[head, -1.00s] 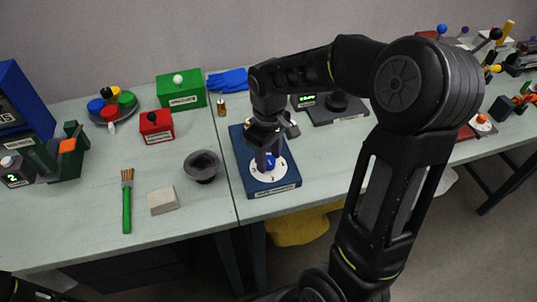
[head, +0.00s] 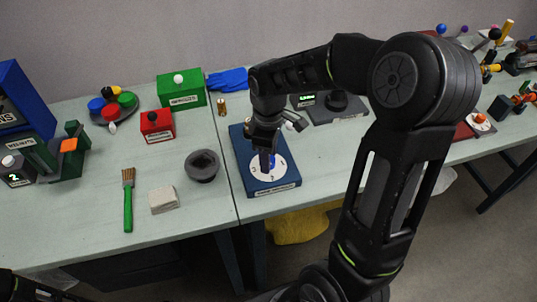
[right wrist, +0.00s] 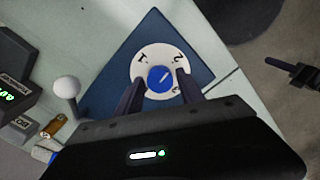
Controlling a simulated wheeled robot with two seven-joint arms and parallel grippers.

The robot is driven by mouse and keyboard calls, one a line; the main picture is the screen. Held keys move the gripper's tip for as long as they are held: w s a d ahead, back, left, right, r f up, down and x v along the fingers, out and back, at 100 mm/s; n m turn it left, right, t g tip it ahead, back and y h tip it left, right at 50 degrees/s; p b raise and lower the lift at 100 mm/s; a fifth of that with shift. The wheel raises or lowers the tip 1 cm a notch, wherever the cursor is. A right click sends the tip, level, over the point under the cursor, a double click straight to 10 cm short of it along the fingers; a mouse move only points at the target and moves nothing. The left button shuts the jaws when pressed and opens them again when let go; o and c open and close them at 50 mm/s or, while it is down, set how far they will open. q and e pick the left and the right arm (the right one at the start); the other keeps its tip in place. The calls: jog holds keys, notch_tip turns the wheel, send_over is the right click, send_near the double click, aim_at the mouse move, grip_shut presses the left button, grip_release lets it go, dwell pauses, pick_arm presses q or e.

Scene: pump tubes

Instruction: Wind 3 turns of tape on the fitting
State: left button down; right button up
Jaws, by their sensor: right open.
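A blue round knob-like piece (right wrist: 160,79) with a white mark sits at the middle of a white numbered dial (right wrist: 147,62). The dial is on a dark blue base plate (head: 271,190) with a label along its front edge. I cannot make out any tape on the blue piece. My right gripper (head: 267,166) points down over the dial. In the right wrist view, its open fingers (right wrist: 158,88) stand on either side of the blue piece; I cannot tell whether they touch it.
A grey bowl (head: 202,166), a sanding-block-like piece (head: 163,200) and a green-handled brush (head: 128,205) lie left of the base. A small brass cylinder (head: 222,106) stands behind. A black device (head: 335,106) with a green display is behind right. A table seam runs left of the base.

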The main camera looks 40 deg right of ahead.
jog(key=shift+n+p, duration=0.3)
jog(key=shift+n, duration=1.4)
jog(key=shift+r+n+p, duration=0.1)
jog(key=shift+n+p, duration=0.3)
jog(key=shift+n, duration=1.4)
jog(key=shift+c, duration=0.6)
grip_shut()
